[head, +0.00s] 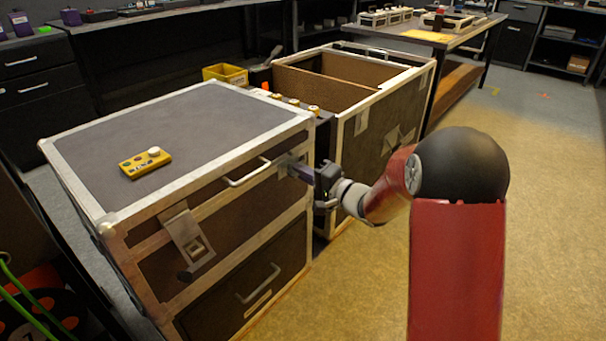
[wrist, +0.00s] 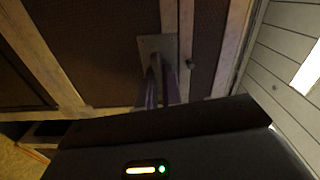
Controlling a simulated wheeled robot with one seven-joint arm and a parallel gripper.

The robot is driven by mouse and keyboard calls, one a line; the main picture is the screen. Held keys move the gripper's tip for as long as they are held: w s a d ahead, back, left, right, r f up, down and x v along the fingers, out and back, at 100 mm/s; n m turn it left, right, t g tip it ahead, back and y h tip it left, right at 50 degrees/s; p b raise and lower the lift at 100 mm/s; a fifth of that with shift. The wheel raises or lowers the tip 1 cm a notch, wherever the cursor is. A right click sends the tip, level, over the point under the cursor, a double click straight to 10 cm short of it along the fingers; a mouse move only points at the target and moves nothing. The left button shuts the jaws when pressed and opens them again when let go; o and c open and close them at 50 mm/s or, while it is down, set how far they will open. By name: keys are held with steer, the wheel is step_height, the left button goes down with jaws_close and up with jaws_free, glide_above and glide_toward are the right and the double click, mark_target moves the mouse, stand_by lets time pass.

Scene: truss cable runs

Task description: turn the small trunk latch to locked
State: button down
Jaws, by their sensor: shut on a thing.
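The small trunk (head: 190,120), dark with pale metal edging, stands at the left in the head view. My gripper (head: 297,170) is at the right end of its front face, at a latch there. In the wrist view, that latch's square metal plate (wrist: 148,44) sits on the brown panel. My gripper's fingers (wrist: 160,88) reach up to the plate and are shut on the latch's knob, which they mostly hide. I cannot tell how far the knob is turned. A second latch plate (head: 187,238) shows at the left of the same face.
A yellow control box (head: 145,162) lies on the trunk's lid. A handle (head: 247,174) sticks out left of my gripper. A larger open case (head: 385,125) stands close behind. The floor (head: 545,210) at the right is clear.

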steer(key=shift+f+n+b, duration=0.1)
steer(key=shift+n+b, duration=4.2)
steer(key=shift+n, duration=3.8)
steer(key=c, duration=1.6)
jaws_free()
steer(key=shift+o, duration=0.2)
steer(key=v, duration=0.7)
steer(key=shift+s+d, duration=0.25)
steer(key=shift+d, duration=0.1)
